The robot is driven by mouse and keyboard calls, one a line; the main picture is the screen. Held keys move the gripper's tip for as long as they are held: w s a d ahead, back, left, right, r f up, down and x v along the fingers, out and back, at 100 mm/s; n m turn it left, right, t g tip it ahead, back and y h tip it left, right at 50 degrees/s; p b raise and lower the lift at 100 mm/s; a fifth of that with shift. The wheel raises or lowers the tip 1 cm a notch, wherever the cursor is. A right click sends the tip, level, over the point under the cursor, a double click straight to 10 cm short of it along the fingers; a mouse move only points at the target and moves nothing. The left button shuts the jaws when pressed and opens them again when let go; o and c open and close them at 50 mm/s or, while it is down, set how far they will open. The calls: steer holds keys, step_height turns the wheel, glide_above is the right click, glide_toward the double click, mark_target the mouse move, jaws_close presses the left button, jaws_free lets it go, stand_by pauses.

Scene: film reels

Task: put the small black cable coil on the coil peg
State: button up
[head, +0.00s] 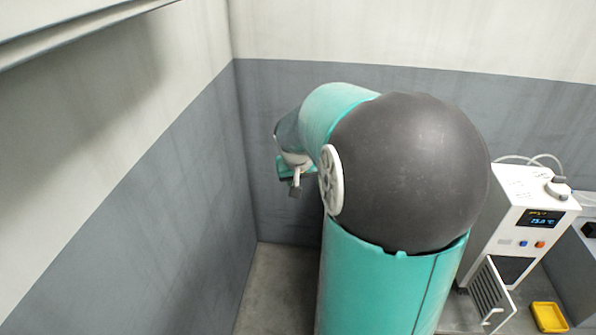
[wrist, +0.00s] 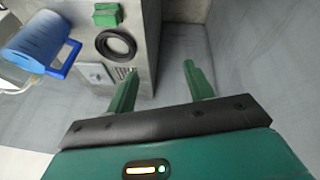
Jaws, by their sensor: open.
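A black ring-shaped coil (wrist: 100,45), likely the small cable coil, lies on a grey cabinet in the wrist view. My gripper (wrist: 160,70) has its two green fingers spread wide with nothing between them. The coil is up and left of the left finger, apart from it in the picture. In the head view my gripper (head: 294,182) hangs beyond my arm, partly hidden by it. I cannot make out the coil in the head view. I cannot pick out the coil peg in either view.
A green block (wrist: 107,14) sits close beyond the coil. A blue jug-like container (wrist: 35,40) is at the left. A white machine with a display (head: 530,215) and a yellow tray (head: 548,316) are at the right. Walls stand close by my gripper.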

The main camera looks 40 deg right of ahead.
steer(key=s+d+f+m, duration=0.1)
steer(key=d+f, duration=0.2)
steer(key=d, duration=0.3)
steer(key=s+d+f+m, duration=0.1)
steer(key=d+f+m, duration=0.15)
steer(key=d, duration=0.45)
steer(key=shift+n+t+y, duration=0.25)
steer(key=shift+t+y, duration=0.05)
steer(key=x, duration=1.4)
steer(key=shift+a, duration=0.1)
jaws_close()
